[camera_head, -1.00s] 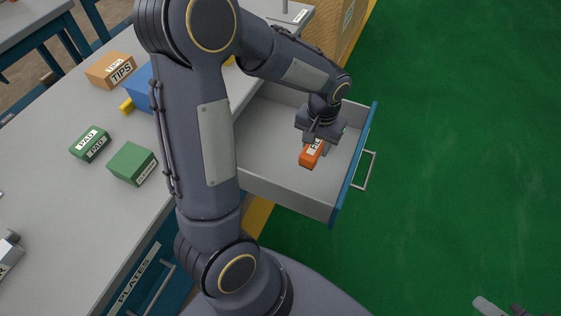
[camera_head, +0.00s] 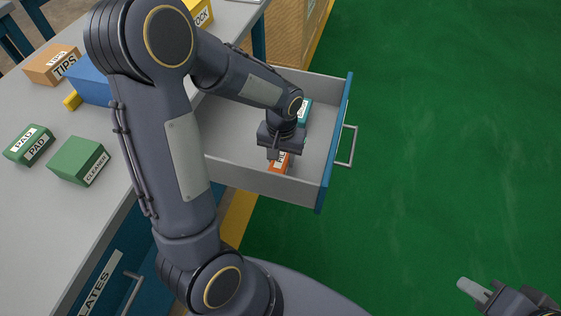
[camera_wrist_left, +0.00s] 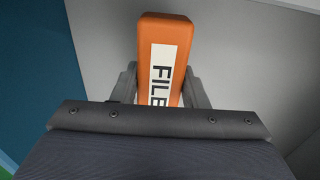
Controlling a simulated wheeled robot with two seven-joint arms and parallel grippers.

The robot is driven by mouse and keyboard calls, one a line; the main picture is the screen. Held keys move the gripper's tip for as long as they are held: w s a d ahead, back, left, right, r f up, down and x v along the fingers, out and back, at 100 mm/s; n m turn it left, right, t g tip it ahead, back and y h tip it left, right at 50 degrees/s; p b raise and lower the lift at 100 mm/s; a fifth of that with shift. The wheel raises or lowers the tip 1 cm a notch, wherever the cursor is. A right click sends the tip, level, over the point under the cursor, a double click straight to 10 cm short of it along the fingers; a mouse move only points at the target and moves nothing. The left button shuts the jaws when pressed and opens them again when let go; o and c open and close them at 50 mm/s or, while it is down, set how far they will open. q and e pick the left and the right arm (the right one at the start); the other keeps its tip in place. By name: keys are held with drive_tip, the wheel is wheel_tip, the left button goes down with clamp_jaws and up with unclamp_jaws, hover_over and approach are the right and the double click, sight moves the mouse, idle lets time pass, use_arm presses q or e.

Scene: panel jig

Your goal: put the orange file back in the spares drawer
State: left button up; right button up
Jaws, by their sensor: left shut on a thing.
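The orange file (camera_head: 279,163) is a small orange block with a white label; in the left wrist view its label (camera_wrist_left: 160,60) reads "FILE". My left gripper (camera_head: 279,152) is shut on it, with one finger on each side. The gripper and file are inside the open drawer (camera_head: 235,145), near its front end. The left wrist view shows the grey drawer floor around the file; I cannot tell whether the file touches it. My right gripper (camera_head: 478,292) shows only in part at the lower right, over the green floor, away from the drawer.
A teal block (camera_head: 304,110) lies in the drawer behind my left gripper. The drawer has grey walls and a blue front (camera_head: 335,140) with a handle (camera_head: 350,147). On the bench are a green cleaner box (camera_head: 78,158), a green pad box (camera_head: 28,145) and an orange tips box (camera_head: 55,65).

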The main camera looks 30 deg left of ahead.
use_arm(q)
wheel_tip(320, 180, down, 3)
drive_tip(key=shift+r, duration=0.2)
drive_tip(key=shift+f+b, duration=0.1)
drive_tip(key=shift+b, duration=0.25)
drive_tip(key=o, duration=1.1)
